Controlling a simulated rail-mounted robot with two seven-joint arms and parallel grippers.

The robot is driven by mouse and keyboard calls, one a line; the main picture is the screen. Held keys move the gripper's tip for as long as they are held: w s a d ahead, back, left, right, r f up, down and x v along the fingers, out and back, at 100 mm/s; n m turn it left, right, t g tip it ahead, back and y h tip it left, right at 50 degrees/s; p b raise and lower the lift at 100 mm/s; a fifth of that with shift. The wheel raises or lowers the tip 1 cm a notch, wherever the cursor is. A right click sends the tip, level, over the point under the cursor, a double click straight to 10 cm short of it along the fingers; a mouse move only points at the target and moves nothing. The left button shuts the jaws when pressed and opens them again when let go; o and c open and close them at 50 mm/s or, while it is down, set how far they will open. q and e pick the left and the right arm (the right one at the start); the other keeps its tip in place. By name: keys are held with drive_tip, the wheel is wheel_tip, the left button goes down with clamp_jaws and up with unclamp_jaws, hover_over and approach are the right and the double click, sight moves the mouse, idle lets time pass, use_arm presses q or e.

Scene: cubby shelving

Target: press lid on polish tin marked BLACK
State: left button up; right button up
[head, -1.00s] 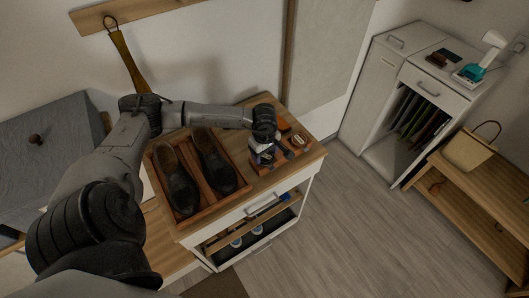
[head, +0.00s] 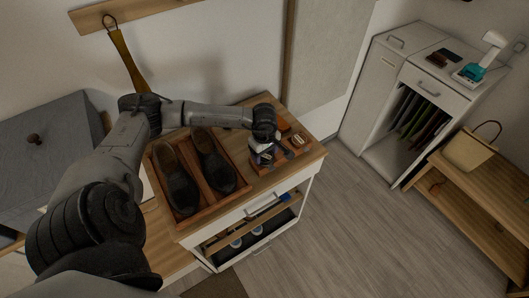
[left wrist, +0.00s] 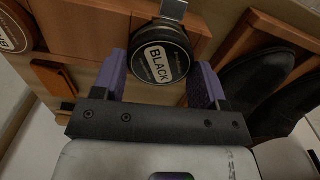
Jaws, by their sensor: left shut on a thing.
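A round dark disc with a pale label reading BLACK (left wrist: 158,62) is in the left wrist view, label facing the camera. It looks like the polish tin's lid. My left gripper (left wrist: 160,80) is shut on it, with one purple finger on each side. In the head view my left gripper (head: 263,152) points down at the right part of the wooden dresser top. The fingers and wrist hide most of the tin there. I cannot tell whether the lid sits fully on the tin body. My right gripper is not in view.
A wooden tray (head: 242,172) with a pair of dark shoes (head: 212,160) lies left of my gripper. Another round tin (left wrist: 12,32) and a small brown block (left wrist: 53,76) are on the other side. The dresser's front edge is close.

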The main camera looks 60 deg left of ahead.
use_arm(q)
drive_tip(key=o, duration=1)
drive_tip(key=shift+o, duration=0.3)
drive_tip(key=shift+r, duration=0.15)
drive_tip(key=shift+r+p, duration=0.75)
drive_tip(key=shift+r, duration=0.35)
drive_tip(key=shift+r+p, duration=1.25)
drive_tip(key=shift+r, duration=1.05)
drive_tip(key=shift+c, duration=0.5)
